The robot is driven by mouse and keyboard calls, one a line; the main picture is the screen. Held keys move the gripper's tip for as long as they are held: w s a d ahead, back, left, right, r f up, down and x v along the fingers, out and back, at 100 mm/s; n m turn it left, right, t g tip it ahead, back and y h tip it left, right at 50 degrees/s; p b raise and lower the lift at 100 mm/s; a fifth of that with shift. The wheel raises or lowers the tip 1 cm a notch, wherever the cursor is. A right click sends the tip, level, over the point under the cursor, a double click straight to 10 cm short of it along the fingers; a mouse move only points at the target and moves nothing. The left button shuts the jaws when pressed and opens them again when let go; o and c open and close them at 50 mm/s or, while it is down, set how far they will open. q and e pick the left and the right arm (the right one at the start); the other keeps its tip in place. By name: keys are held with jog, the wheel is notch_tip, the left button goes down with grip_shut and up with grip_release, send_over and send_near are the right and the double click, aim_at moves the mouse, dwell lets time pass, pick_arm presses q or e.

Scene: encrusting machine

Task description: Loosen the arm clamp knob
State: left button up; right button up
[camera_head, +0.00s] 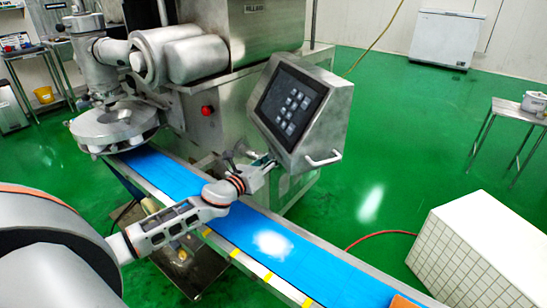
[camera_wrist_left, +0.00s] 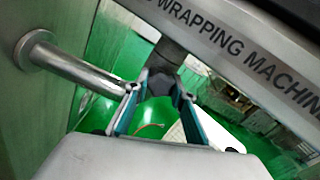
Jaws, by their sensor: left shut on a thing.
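The arm clamp knob (camera_wrist_left: 162,84) is a dark knob on a grey stem under the machine's lettered panel in the left wrist view. My left gripper (camera_wrist_left: 155,92) has its two fingers on either side of the knob and is shut on it. In the head view my left gripper (camera_head: 262,162) reaches over the blue conveyor to just below the tilted control panel (camera_head: 290,104). The knob cannot be made out clearly there. My right gripper is in neither view.
A metal rod (camera_wrist_left: 70,62) juts out close to the left finger. The blue conveyor belt (camera_head: 330,270) runs beneath my left arm. A round metal turntable (camera_head: 115,125) stands at left, and a white tiled block (camera_head: 480,250) at right. Green floor is open beyond.

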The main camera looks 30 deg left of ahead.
pick_arm(q)
jog(key=n+p, duration=0.1)
jog(key=n, duration=0.2)
jog(key=shift+r+n, duration=0.15)
jog(key=shift+n, duration=0.15)
jog(key=n+p, duration=0.1)
jog(key=n, duration=0.1)
jog(key=shift+d+n, duration=0.1)
jog(key=shift+n, duration=0.3)
jog(key=n+p, duration=0.2)
jog(key=n, duration=0.3)
jog(key=shift+r+p, duration=0.15)
jog(key=shift+p, duration=0.25)
jog(key=n+p, duration=0.3)
jog(key=n, duration=0.2)
jog(key=shift+r+n, duration=0.1)
jog(key=shift+n, duration=0.3)
jog(key=n+p, duration=0.1)
jog(key=n, duration=0.1)
jog(key=shift+n, duration=0.4)
jog(key=shift+n+p, duration=0.35)
jog(key=shift+n, duration=0.55)
jog(key=n, duration=0.6)
jog(key=shift+n, duration=0.4)
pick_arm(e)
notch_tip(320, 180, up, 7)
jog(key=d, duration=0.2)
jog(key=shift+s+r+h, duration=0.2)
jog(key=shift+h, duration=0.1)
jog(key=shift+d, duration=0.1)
